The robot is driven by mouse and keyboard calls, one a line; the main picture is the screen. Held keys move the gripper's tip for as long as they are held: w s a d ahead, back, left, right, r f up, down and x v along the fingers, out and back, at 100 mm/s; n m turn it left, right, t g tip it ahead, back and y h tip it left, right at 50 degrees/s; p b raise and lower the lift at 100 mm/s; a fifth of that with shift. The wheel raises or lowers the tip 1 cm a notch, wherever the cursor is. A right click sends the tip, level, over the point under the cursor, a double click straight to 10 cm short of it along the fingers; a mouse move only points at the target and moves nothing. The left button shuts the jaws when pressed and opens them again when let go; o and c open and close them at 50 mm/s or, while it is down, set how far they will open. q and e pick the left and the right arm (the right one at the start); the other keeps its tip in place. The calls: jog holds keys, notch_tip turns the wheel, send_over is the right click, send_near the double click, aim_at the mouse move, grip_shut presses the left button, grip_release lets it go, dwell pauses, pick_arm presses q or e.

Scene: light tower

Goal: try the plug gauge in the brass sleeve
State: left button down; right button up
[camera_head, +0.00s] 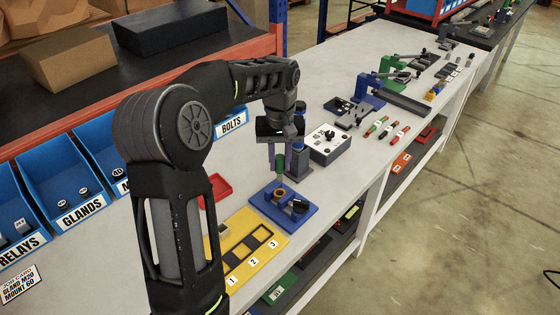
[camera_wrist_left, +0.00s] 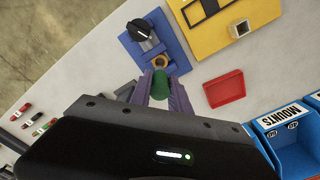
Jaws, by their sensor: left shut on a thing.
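The plug gauge, with a green handle (camera_head: 280,163), is held upright between the purple fingers of my left gripper (camera_head: 280,160). In the left wrist view the green end (camera_wrist_left: 160,84) shows between the fingertips (camera_wrist_left: 162,92). The brass sleeve (camera_head: 280,193) sits on a blue fixture (camera_head: 270,207), just below the gauge; it also shows in the left wrist view (camera_wrist_left: 161,61) just past the fingertips. I cannot tell whether the gauge's lower end touches the sleeve. My right gripper is not in view.
A black knob (camera_head: 300,206) stands on the blue fixture beside the sleeve. A yellow numbered board (camera_head: 245,268) lies in front, and a red tray (camera_head: 216,188) lies left. A white box with a knob (camera_head: 328,145) stands right. Blue bins (camera_head: 57,185) line the left side.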

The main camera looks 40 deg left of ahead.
aim_at(280, 180)
pick_arm(q)
jog(key=shift+f+b, duration=1.4)
jog(key=shift+f, duration=0.7)
jog(key=shift+f+b, duration=0.7)
jog(key=shift+f, duration=0.65)
dwell(1.1)
jog(key=shift+r, duration=0.2)
dwell(0.8)
jog(key=shift+r+p, duration=1.95)
jog(key=shift+r, duration=0.35)
jog(key=shift+s, duration=0.1)
